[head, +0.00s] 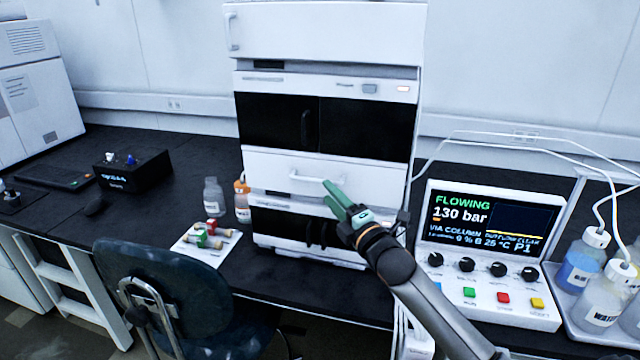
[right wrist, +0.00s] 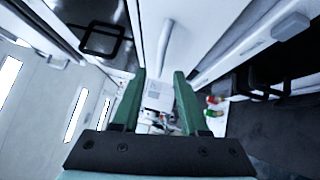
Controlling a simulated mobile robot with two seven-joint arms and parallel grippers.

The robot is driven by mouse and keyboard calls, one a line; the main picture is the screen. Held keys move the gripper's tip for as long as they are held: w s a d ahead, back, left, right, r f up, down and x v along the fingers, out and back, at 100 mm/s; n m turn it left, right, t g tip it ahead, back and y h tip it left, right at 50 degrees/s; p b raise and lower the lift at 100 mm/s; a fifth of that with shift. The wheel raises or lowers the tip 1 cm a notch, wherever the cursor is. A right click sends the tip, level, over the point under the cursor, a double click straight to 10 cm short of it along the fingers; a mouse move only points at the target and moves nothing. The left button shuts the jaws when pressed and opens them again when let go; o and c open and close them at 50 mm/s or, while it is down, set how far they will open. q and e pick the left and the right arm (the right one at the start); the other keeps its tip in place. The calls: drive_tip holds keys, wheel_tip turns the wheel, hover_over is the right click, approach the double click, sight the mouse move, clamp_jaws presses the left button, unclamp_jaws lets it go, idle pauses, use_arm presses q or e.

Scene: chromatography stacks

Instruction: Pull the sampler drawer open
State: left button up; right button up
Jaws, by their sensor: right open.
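The sampler drawer (head: 275,167) is a white front with a pale horizontal bar handle (head: 310,178), in the middle of the tall white stack. It looks closed, about flush with the modules around it. My right gripper (head: 334,196) has green fingers. It is open in front of the drawer, just below and right of the handle's right end. In the right wrist view the fingers (right wrist: 157,100) stand apart, with nothing gripped. A pale bar, which looks like the handle (right wrist: 165,45), runs ahead of the gap. Contact cannot be told. My left gripper is not in view.
A dark chair (head: 180,275) stands in front of the bench at left. A control box (head: 480,295) and solvent bottles (head: 580,262) with tubing stand at right.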

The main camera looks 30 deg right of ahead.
sight(319, 182)
drive_tip(key=shift+w+d+r, duration=0.1)
drive_tip(key=shift+w+r, duration=0.1)
drive_tip(key=shift+w, duration=1.1)
drive_tip(key=shift+w+d+r, duration=0.1)
drive_tip(key=shift+w+r, duration=0.05)
drive_tip(key=shift+w, duration=1.1)
clamp_jaws()
